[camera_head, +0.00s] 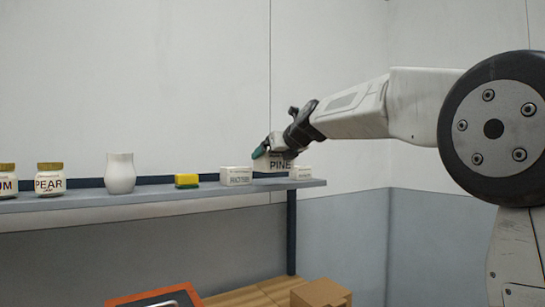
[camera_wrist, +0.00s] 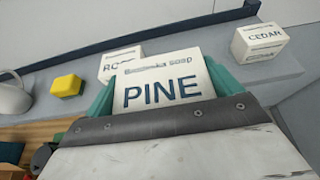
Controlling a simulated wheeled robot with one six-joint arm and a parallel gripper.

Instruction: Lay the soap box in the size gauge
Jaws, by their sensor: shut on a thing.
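A white soap box labelled PINE (camera_head: 270,164) is between the teal fingers of my gripper (camera_head: 275,149), at the right end of the shelf. In the wrist view the PINE box (camera_wrist: 160,88) fills the space between both fingers (camera_wrist: 163,86), its label facing the camera. My gripper is shut on it. I cannot tell whether the box rests on the shelf or is slightly above it. I cannot make out a size gauge for certain in either view.
A smaller white soap box (camera_head: 236,176) stands left of the PINE box and a CEDAR box (camera_wrist: 262,43) on its other side. An orange-edged object (camera_head: 120,300) is below.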

